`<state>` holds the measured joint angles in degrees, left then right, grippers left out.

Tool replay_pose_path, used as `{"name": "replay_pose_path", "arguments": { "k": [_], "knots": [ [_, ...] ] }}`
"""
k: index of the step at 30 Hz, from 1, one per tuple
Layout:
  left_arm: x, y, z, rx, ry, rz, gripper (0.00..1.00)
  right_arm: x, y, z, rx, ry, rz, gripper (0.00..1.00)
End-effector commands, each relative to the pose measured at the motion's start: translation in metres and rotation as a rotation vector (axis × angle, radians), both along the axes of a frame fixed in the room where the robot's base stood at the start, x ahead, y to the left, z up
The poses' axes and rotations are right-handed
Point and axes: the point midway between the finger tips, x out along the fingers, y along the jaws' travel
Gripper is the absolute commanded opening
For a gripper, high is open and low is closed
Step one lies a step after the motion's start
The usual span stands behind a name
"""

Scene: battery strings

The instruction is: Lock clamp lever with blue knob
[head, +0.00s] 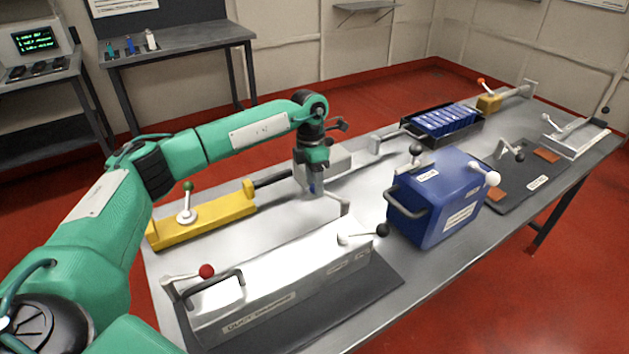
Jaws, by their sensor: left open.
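A small blue patch (313,188), which looks like the blue knob, shows just below my left gripper (313,180). The gripper points down at the middle of the bench and is open. The fingers cover most of the knob, so I cannot tell whether they touch it. The clamp lever's own arm is hidden behind the gripper, and its angle cannot be read. My right gripper is not in view.
A long white unit (290,265) with red-knob and black-knob levers lies in front. A yellow block (202,218) with a green-knob lever is at left. A blue case (436,205) with a handle stands right. Blue cells fill a black tray (408,126) behind.

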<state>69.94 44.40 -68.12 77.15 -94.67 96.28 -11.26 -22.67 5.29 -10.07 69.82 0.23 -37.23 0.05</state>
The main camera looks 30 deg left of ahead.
Motion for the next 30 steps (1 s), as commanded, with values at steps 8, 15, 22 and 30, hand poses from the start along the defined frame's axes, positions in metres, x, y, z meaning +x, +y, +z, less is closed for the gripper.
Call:
{"name": "replay_pose_path", "arguments": {
  "k": [8, 15, 22, 30],
  "knots": [
    [-0.0006, -0.0010, -0.0056, 0.000, -0.001, 0.000, 0.50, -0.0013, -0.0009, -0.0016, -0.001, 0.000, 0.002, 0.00],
    [-0.0006, -0.0009, -0.0054, 0.000, 0.000, 0.000, 0.20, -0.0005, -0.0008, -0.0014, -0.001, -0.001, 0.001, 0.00],
    [-0.0002, -0.0006, -0.0050, 0.000, -0.001, 0.002, 0.00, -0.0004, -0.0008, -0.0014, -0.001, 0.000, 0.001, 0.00],
    [0.0004, 0.0038, -0.0045, 0.001, -0.004, 0.041, 0.00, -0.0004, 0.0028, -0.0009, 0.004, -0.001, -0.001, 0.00]
  ]
}}
